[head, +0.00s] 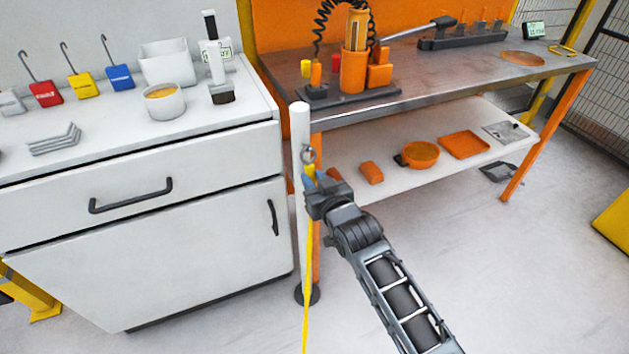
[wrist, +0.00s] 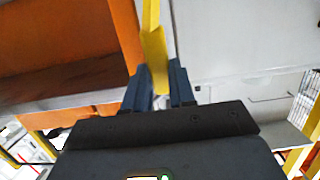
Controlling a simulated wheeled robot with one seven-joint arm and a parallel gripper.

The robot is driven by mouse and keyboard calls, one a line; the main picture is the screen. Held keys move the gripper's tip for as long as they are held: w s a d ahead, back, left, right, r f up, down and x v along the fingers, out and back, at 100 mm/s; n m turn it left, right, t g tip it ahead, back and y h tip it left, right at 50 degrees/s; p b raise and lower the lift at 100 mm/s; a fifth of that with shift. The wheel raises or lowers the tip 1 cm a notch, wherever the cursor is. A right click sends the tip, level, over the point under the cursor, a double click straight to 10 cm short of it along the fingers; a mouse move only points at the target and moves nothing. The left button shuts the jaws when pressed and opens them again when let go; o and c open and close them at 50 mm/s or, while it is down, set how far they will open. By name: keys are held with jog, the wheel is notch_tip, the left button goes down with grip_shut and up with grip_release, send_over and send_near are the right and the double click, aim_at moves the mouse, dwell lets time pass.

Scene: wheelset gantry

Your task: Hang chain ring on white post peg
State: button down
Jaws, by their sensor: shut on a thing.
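The white post (head: 300,125) stands upright between the white cabinet and the workbench, on a dark round foot. My gripper (head: 312,183) is at the upper part of the post, shut on the yellow chain (head: 308,255). The chain hangs down in front of the post from the jaws. Its grey metal ring (head: 308,155) shows just above the jaws, over the post's right edge. The peg cannot be made out, and I cannot tell whether the ring touches it. In the wrist view, my gripper's blue fingers (wrist: 160,84) close around the yellow chain (wrist: 155,48).
The white cabinet (head: 150,235) is close on the left, with tagged hooks and cups on top. The workbench (head: 440,85) is on the right; its lower shelf (head: 390,185) holds orange trays. The floor at right front is clear.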

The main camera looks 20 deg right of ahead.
jog(key=shift+f, duration=0.2)
jog(key=c, duration=1.3)
grip_release()
jog(key=o, duration=0.4)
jog(key=shift+r, duration=0.1)
jog(key=shift+o, duration=0.2)
